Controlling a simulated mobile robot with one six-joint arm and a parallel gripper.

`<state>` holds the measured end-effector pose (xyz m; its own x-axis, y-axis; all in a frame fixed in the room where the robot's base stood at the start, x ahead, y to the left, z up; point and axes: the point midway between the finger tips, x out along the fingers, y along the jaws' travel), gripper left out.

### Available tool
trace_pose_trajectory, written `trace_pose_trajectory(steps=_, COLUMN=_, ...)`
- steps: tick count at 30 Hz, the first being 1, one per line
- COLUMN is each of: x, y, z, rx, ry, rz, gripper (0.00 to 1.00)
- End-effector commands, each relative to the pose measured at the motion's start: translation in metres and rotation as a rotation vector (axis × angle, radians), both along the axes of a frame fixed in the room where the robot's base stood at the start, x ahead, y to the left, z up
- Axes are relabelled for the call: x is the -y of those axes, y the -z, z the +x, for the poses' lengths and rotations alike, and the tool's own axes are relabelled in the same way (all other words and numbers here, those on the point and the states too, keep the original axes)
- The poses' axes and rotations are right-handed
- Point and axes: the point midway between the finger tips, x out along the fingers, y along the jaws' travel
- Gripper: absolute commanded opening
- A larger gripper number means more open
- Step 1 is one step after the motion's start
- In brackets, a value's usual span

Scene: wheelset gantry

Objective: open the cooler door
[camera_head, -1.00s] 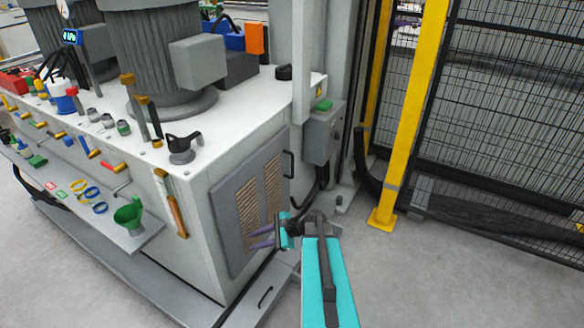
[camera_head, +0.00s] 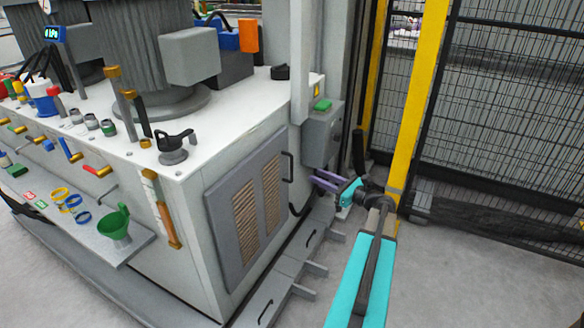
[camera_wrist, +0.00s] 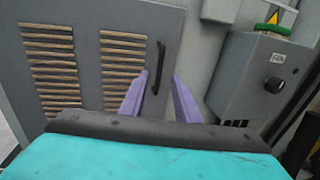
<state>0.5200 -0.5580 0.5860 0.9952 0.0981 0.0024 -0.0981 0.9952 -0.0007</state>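The cooler door (camera_head: 227,234) is a grey panel with two slatted vents on the side of the white cabinet. It looks shut, and it also shows at the left in the wrist view (camera_wrist: 84,62). Its dark vertical bar handle (camera_head: 288,167) is at the door's right edge; the handle in the wrist view (camera_wrist: 158,66) is just beyond the left finger. My gripper (camera_head: 324,181) has purple fingers and is to the right of the handle, apart from it. In the wrist view my gripper (camera_wrist: 160,82) is open with nothing between its fingers.
A grey control box (camera_head: 322,136) with a knob and green top is right of the door, close to my gripper. A yellow post (camera_head: 413,110) and mesh fence (camera_head: 500,110) stand at the right. Metal brackets (camera_head: 302,262) lie along the cabinet's base.

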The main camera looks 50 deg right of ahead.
Motion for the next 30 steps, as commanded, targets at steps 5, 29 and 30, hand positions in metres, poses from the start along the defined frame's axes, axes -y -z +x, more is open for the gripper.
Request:
trace_pose_trajectory(steps=5, x=0.003, y=0.000, z=-0.003, rx=0.000, ry=0.004, rz=0.000, gripper=0.29)
trace_pose_trajectory(steps=29, x=0.000, y=0.002, z=0.061, rx=-0.002, ry=0.008, rz=-0.002, gripper=0.29)
trace_pose_trajectory(steps=30, x=0.000, y=0.002, z=0.067, rx=-0.002, ry=0.008, rz=-0.002, gripper=0.29)
